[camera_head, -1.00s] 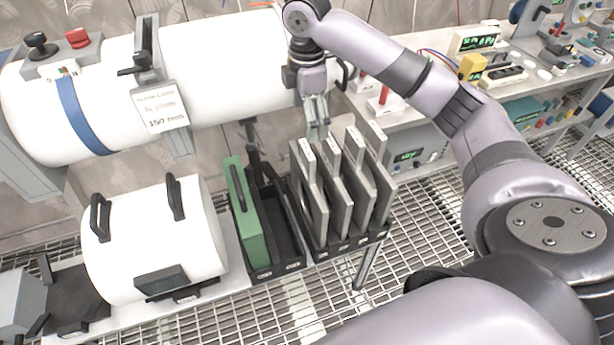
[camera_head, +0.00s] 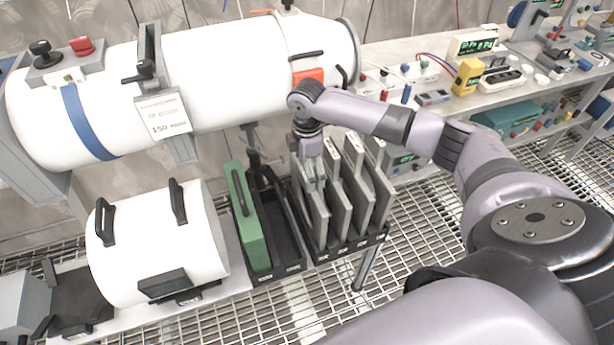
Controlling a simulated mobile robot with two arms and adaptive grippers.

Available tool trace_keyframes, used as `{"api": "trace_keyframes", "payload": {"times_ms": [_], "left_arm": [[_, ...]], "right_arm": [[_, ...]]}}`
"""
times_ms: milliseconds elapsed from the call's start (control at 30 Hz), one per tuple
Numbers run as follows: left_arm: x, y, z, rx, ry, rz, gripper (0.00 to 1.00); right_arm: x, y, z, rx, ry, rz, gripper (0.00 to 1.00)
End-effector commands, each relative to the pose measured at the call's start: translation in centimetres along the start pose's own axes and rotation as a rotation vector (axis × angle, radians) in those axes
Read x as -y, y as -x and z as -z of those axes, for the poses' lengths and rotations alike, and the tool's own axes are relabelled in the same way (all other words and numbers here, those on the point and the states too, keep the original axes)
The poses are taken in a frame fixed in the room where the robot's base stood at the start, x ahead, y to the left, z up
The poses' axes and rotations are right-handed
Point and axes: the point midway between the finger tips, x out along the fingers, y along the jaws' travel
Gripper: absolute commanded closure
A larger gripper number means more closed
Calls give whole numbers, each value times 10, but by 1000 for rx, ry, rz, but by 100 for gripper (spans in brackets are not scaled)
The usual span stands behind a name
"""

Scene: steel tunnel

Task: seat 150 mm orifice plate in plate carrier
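Several grey plates with upright tabs stand in a black slotted rack (camera_head: 350,250) at the middle of the head view. The leftmost plate (camera_head: 317,218) is partly hidden by my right gripper (camera_head: 314,184), whose fingers are down at its tab. I cannot tell whether they are closed on it. Other plates (camera_head: 362,195) stand to its right. The tab labels are too small to read, so I cannot tell which is 150 mm. No part is clearly identifiable as the plate carrier. My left gripper is not in view.
A green panel (camera_head: 246,222) with a black handle stands in a black tray (camera_head: 288,262) left of the rack. A white cylinder with handles (camera_head: 150,245) lies further left. A bench (camera_head: 455,105) with instruments is at the right. The floor is metal grating.

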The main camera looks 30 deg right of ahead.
Motion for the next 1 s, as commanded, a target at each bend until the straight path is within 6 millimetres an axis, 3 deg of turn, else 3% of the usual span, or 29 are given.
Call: {"api": "trace_keyframes", "payload": {"times_ms": [300, 1000], "left_arm": [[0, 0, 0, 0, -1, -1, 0], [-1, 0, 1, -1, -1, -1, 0]], "right_arm": [[0, -7, 0, 1, 0, -1, 11], [1, -8, -1, 2, 0, 2, 57]]}}
